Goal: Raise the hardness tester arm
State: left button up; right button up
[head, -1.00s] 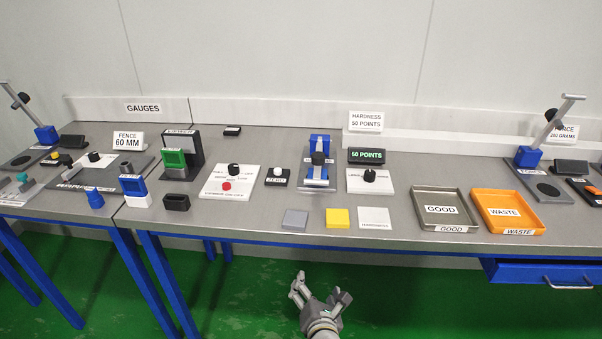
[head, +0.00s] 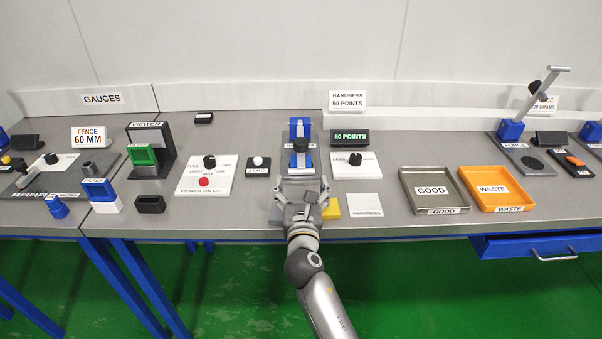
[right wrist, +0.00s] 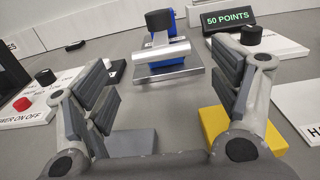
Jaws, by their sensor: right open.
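The hardness tester (head: 300,130) is a blue frame with a black knob, standing on the grey table. In the right wrist view the tester (right wrist: 163,68) shows straight ahead, with a light grey bar (right wrist: 162,51) lying across its front below the black knob (right wrist: 159,20). My right gripper (head: 302,187) is in front of the tester, over the table's front part. In the right wrist view its two fingers (right wrist: 166,85) are wide apart, with nothing between them, and the tester is beyond them. The gripper hides part of the tester's base in the head view. My left gripper is not in view.
A yellow block (head: 331,209) and a grey block (right wrist: 136,143) lie under the gripper. A white hardness card (head: 364,204), a knob panel (head: 356,170) and a 50 POINTS display (head: 349,137) are to the right. The zero button (head: 258,165) is to the left.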

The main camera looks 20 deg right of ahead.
aim_at(301, 173)
jog(key=x, duration=0.4)
jog(key=shift+w+f, duration=0.1)
jog(key=shift+f, duration=0.05)
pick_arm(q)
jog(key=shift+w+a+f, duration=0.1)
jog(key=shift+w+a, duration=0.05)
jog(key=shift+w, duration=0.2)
pick_arm(e)
jog(key=shift+w+d, duration=0.2)
jog(key=shift+w, duration=0.3)
